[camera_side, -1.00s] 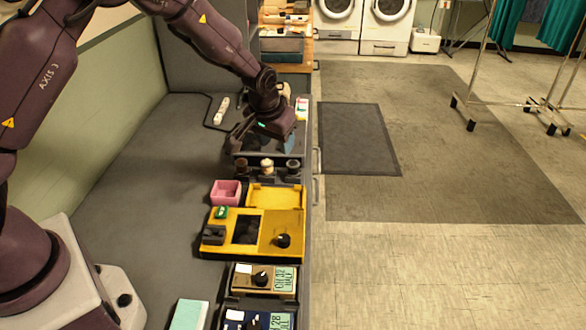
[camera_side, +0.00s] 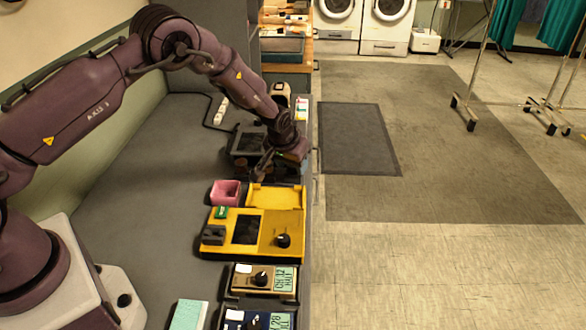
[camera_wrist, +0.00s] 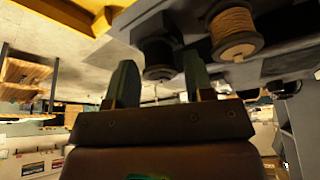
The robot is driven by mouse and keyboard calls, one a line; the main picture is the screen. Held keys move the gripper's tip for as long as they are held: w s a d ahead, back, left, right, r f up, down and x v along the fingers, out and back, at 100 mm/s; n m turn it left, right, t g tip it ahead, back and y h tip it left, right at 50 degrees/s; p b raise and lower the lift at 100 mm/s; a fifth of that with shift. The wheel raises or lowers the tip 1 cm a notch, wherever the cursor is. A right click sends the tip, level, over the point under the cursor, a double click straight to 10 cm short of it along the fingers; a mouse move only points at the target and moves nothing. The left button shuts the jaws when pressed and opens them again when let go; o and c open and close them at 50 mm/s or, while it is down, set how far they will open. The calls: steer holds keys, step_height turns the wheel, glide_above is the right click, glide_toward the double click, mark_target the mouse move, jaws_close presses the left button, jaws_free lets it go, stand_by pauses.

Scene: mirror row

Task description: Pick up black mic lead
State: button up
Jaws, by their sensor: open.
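In the wrist view a black-wound spool (camera_wrist: 158,55), which looks like the black mic lead, appears between the two fingers of my gripper (camera_wrist: 160,64). The fingers are apart and hold nothing. I cannot tell whether the spool is truly between them or farther off. A tan-wound spool (camera_wrist: 233,28) stands beside it on the right. In the side view my gripper (camera_side: 262,174) is low over the spool row, behind the yellow case. A dark spool (camera_side: 241,168) shows left of it; my wrist and fingers hide most of the others.
The yellow case (camera_side: 268,222) with a dark panel and black knob lies in front of the row. A pink box (camera_side: 225,192) sits at its back left. A dark screen-like unit (camera_side: 247,143) stands behind. The grey bench (camera_side: 140,190) is clear to the left.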

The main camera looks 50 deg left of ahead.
steer(key=shift+w+f, duration=0.15)
steer(key=shift+f, duration=0.3)
steer(key=shift+c, duration=0.2)
steer(key=c, duration=0.6)
steer(key=shift+r, duration=0.2)
steer(key=shift+c, duration=0.2)
